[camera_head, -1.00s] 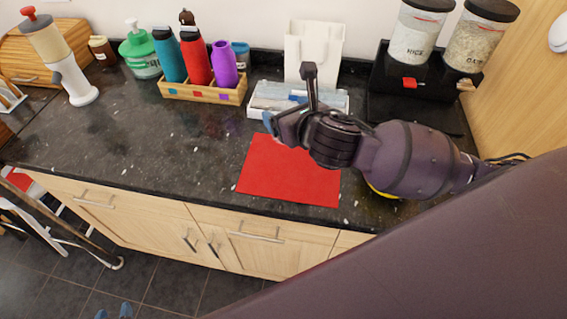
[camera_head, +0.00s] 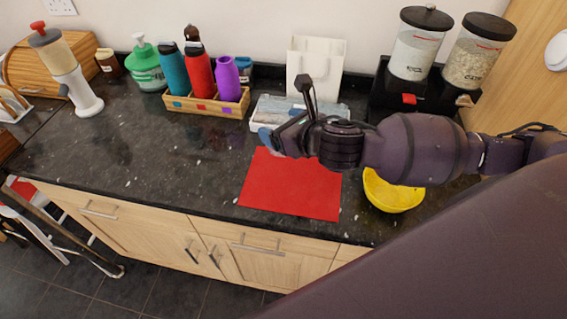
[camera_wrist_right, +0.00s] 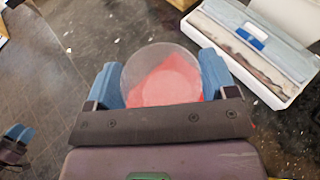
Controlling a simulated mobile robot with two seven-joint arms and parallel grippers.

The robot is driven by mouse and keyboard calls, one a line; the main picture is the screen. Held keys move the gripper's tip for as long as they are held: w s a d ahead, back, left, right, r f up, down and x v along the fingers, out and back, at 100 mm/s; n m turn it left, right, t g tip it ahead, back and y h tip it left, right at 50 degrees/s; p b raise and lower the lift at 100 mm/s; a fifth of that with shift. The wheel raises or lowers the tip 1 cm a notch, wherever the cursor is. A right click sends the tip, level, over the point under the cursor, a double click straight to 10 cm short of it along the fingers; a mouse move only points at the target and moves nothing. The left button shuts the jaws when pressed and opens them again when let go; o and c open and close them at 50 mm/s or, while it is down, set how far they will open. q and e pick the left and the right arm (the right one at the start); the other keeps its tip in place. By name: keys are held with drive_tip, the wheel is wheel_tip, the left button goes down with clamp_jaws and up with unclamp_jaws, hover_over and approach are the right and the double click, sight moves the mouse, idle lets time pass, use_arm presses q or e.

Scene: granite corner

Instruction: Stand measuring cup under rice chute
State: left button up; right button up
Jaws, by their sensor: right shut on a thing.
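My right gripper (camera_wrist_right: 160,82) is shut on a clear, round measuring cup (camera_wrist_right: 160,72). Its blue fingers press the cup from both sides, and red shows through it. In the head view this gripper (camera_head: 274,138) is above the back of the red mat, left of the dispenser; the cup is hard to make out there. The rice jar (camera_head: 414,52) stands at the left on the black dispenser base (camera_head: 385,90), with a red tab (camera_head: 408,99) below it. The chute opening is not clear. My left gripper (camera_wrist_right: 18,135) shows only partly in the wrist view.
A yellow bowl (camera_head: 393,195) stands right of the red mat (camera_head: 290,190), below my right arm. An oats jar (camera_head: 478,55) is beside the rice jar. A white box (camera_head: 262,112) and white bag (camera_head: 316,65) stand behind the gripper.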

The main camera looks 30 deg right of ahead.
wheel_tip(320, 180, down, 12)
drive_tip(key=shift+f+b, duration=0.1)
drive_tip(key=shift+b, duration=0.35)
drive_tip(key=o, duration=0.8)
